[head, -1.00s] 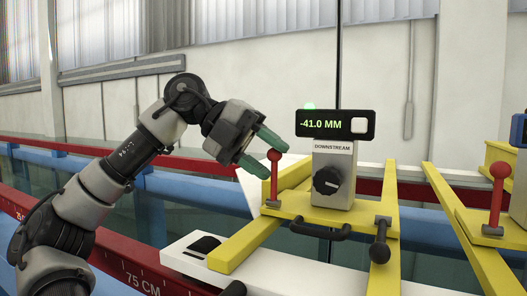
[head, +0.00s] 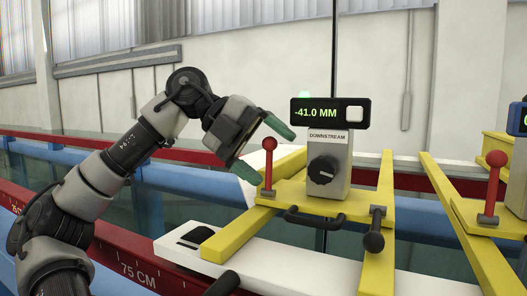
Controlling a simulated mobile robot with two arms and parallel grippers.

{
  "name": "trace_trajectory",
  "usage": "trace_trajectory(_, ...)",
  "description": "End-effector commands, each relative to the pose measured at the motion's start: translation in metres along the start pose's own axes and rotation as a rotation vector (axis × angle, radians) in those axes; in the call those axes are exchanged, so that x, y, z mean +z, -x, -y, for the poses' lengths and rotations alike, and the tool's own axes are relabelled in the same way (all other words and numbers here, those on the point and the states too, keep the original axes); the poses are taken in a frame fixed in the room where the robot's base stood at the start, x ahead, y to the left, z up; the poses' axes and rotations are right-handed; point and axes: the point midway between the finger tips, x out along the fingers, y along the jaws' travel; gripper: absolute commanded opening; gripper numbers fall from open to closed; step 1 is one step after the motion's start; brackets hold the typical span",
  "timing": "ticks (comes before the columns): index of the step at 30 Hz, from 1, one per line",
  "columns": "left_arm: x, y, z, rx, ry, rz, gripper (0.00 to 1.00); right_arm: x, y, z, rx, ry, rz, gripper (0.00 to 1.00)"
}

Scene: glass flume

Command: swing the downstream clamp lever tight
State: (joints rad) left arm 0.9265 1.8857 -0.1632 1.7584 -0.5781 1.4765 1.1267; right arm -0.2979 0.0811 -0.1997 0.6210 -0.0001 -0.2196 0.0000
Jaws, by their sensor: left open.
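The downstream gauge carriage is a yellow frame (head: 335,207) with a grey post labelled DOWNSTREAM (head: 327,136). Its display (head: 330,113) reads -41.0 MM. A red-knobbed clamp lever (head: 269,167) stands upright at the left of the carriage. My left gripper (head: 262,150) is open, with its green fingertips close to the lever's red knob, one above it and one at its lower left. I cannot tell whether they touch it. My right gripper is not in view.
A second red-knobbed lever (head: 493,185) stands on another yellow carriage at right. A red scale rail (head: 140,270) runs below my arm.

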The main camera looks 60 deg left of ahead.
Motion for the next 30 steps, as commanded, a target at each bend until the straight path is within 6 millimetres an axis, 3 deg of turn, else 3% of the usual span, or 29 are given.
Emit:
trace_trajectory(5,0.001,0.015,0.0,-0.002,0.003,0.004,0.83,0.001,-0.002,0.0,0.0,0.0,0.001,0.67)
trace_trajectory(18,0.003,0.095,0.001,0.001,0.004,0.0,0.83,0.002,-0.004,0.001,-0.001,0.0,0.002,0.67)
trace_trajectory(30,0.003,0.105,0.0,0.003,0.001,-0.003,0.83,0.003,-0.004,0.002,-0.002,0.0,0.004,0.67)
